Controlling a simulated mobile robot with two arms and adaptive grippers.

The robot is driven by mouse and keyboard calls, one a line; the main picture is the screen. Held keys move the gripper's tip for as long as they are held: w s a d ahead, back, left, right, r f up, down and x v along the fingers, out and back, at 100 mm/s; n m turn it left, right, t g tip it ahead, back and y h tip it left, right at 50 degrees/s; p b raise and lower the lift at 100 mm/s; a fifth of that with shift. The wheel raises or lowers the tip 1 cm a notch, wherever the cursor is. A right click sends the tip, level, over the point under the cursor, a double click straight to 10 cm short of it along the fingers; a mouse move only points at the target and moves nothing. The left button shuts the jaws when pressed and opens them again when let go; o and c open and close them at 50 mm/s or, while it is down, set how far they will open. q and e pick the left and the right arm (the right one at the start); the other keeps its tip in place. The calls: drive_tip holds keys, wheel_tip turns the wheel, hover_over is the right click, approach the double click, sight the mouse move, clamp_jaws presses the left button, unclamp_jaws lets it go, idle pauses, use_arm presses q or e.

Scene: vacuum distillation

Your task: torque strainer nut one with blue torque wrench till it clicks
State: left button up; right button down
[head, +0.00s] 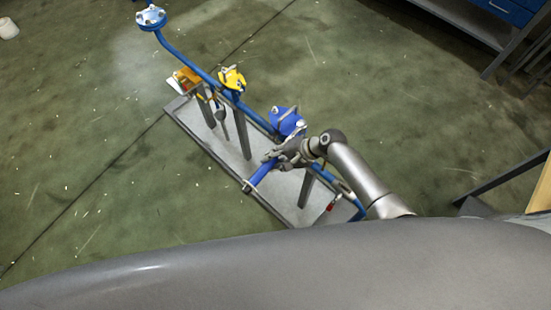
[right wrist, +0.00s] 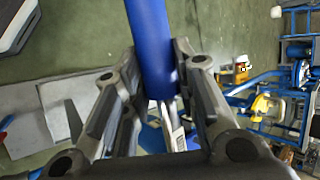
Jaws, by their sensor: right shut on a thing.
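My right gripper (head: 277,156) is shut on the blue torque wrench (head: 262,173), beside the blue strainer body (head: 284,118) on the pipe skid. In the right wrist view the wrench handle (right wrist: 152,45) runs between the two fingers of the gripper (right wrist: 156,62), and its thinner metal shank shows below. In the head view the handle slants down and left from the gripper. The strainer nuts are too small to tell apart, and the gripper and arm partly hide that area. I cannot tell whether the wrench head sits on a nut. My left gripper is not in view.
The grey skid plate (head: 220,160) carries a blue pipe (head: 190,65), a yellow fitting (head: 232,78) and upright grey posts. A blue-white flange (head: 151,17) ends the pipe at top left. The green floor (head: 80,120) around it is mostly clear. A blue drawer cabinet (head: 510,10) stands top right.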

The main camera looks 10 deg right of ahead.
drive_tip(key=shift+w+r, duration=0.1)
drive_tip(key=shift+w+a+r+m+t+p, duration=0.1)
drive_tip(key=shift+w+a+m+t+p, duration=0.2)
drive_tip(key=shift+w+a+m+p, duration=0.15)
drive_tip(key=shift+w+a+f+m+t+h+p, duration=0.2)
drive_tip(key=shift+w+a+m+t+h+p, duration=0.15)
drive_tip(key=shift+w+a+m, duration=0.3)
drive_tip(key=shift+w+a+m+t+h+p, duration=0.3)
drive_tip(key=shift+w+a+m+t, duration=0.1)
drive_tip(key=shift+w+m, duration=0.2)
drive_tip(key=shift+w+a+m+t+h+p, duration=0.15)
drive_tip(key=shift+w+a+m+t+p, duration=0.15)
drive_tip(key=shift+w+m, duration=0.3)
